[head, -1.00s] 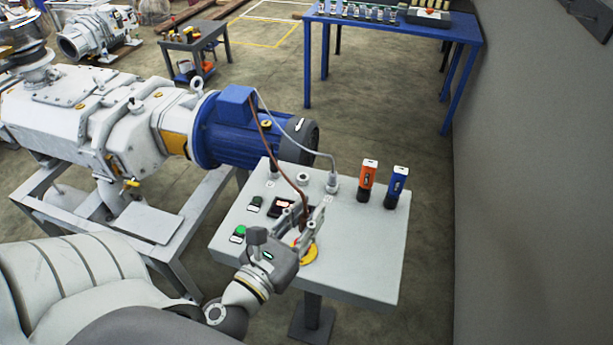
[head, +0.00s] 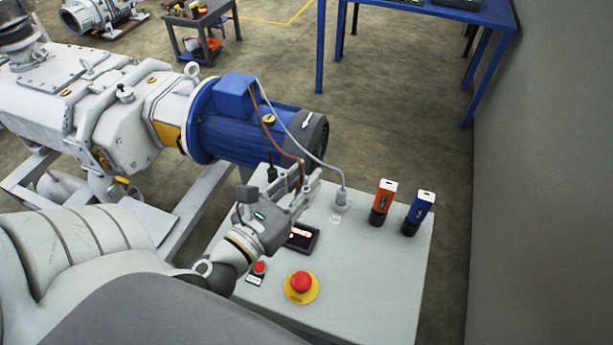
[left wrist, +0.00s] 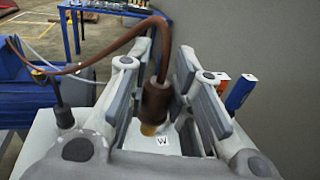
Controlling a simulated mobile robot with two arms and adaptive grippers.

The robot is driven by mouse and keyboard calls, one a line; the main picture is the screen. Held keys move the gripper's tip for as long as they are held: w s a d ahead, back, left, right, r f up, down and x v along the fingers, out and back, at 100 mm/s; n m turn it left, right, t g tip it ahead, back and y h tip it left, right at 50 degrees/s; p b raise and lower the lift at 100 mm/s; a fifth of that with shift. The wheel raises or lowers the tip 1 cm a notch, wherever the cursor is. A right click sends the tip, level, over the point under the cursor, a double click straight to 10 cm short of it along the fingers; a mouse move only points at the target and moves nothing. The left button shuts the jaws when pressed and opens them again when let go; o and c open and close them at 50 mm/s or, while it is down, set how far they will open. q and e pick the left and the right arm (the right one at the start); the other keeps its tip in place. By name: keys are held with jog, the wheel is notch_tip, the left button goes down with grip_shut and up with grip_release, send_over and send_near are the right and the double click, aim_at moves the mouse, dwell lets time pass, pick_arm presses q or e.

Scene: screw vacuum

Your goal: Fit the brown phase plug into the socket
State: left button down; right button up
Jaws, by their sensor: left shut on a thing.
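My left gripper (head: 304,190) is shut on the brown phase plug (left wrist: 156,101) above the far part of the grey control box. In the left wrist view the plug hangs upright between the fingers, its lighter tip pointing down, close to a label marked W (left wrist: 162,142). Its brown cable (head: 276,138) runs from the blue motor. The gripper hides the middle socket, so I cannot tell whether the tip touches it. A grey plug (head: 341,199) sits at the right of the row and a black plug (head: 272,173) at the left. My right gripper is out of view.
The grey control box (head: 385,280) carries a red emergency stop (head: 301,283), a small red button (head: 259,268), a dark display (head: 302,238), and orange (head: 383,202) and blue (head: 418,213) devices at its right. The blue motor (head: 240,130) stands behind. A wall (head: 550,200) bounds the right.

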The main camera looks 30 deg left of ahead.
pick_arm(q)
jog(key=w+a+f, duration=0.1)
jog(key=w+f, duration=0.1)
jog(key=w+a+f+b, duration=0.1)
jog(key=w+a+f, duration=0.1)
jog(key=w+f, duration=0.1)
jog(key=w+a+f, duration=0.1)
jog(key=w+f, duration=0.1)
jog(key=w, duration=0.1)
jog(key=shift+a+f+b, duration=0.25)
jog(key=shift+a+b, duration=0.1)
notch_tip(320, 180, down, 3)
jog(key=shift+w+a+r+b, duration=0.1)
jog(key=shift+w+b, duration=0.05)
jog(key=shift+b, duration=0.5)
jog(key=shift+f, duration=0.35)
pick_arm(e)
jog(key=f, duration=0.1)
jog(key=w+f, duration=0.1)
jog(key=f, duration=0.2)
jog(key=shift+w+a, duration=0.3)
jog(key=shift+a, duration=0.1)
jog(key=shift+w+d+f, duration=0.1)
